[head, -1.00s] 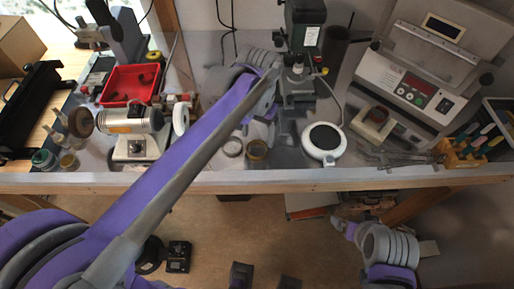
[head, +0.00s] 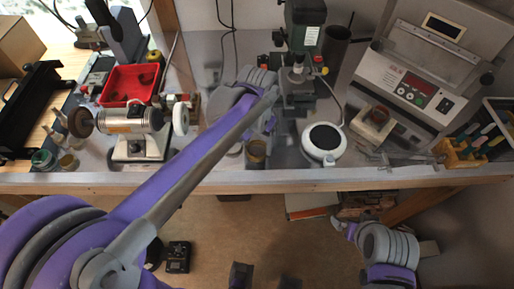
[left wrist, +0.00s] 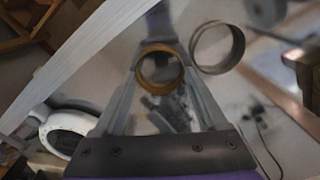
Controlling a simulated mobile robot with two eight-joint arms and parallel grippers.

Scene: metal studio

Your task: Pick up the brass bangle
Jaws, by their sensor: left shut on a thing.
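The brass bangle (head: 256,149), a short golden-brown ring, is near the front edge of the workbench in the head view. In the left wrist view the bangle (left wrist: 160,86) sits between the fingertips of my left gripper (left wrist: 160,62), which is shut on it. I cannot tell whether it touches the bench. In the head view my left arm reaches across from the lower left and partly covers the gripper. Part of my right arm is low at the right, below bench height; its jaws cannot be made out.
A grey metal ring (left wrist: 217,47) lies close beside the bangle. A round white device (head: 324,142) stands to the right, a bench grinder (head: 135,125) and red tray (head: 128,85) to the left. A dark green machine (head: 304,45) stands behind. The wooden bench edge (head: 300,184) runs in front.

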